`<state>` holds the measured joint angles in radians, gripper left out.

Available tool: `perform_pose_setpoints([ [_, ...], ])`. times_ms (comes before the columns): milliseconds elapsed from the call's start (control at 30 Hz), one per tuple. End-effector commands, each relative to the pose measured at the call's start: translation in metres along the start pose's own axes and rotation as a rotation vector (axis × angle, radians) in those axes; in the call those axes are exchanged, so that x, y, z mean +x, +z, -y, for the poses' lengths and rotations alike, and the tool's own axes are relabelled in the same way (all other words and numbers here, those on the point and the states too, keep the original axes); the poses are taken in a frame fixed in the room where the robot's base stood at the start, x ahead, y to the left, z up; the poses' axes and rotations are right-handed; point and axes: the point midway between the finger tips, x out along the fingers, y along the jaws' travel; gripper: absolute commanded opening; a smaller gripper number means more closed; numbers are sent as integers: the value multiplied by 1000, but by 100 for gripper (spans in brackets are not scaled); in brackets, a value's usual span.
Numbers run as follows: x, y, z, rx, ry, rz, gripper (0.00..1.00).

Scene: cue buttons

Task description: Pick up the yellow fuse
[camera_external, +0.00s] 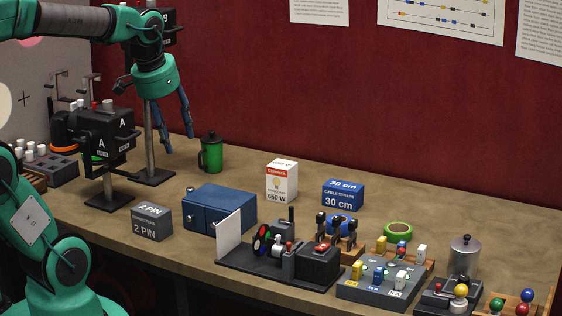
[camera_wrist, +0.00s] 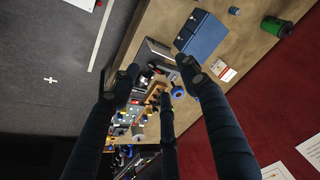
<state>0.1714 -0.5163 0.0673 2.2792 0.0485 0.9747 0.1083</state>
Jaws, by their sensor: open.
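A small yellow fuse (camera_external: 357,270) stands at the left end of a grey fuse block (camera_external: 375,293) near the front edge of the bench, beside a blue and a white one. Another yellow piece (camera_external: 382,243) stands on a wooden rack (camera_external: 415,268) just behind. My gripper (camera_external: 178,142) is open and empty, high above the back left of the bench, far left of both. In the wrist view its spread dark fingers (camera_wrist: 157,87) frame the bench; the small coloured pieces there are too tiny to tell apart.
A blue box (camera_external: 218,208), black fixture (camera_external: 315,268), white box (camera_external: 282,182) and blue cable box (camera_external: 343,193) stand between. The back right bench is mostly clear.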

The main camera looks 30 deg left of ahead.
Motion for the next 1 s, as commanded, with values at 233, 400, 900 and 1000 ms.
perform_pose_setpoints([
  [233,4,-62,-32,185,21,89,45],
  [400,14,-100,-60,310,32,146,45],
  [900,63,-187,-174,687,50,308,45],
  [1000,76,-199,-202,762,51,339,45],
])
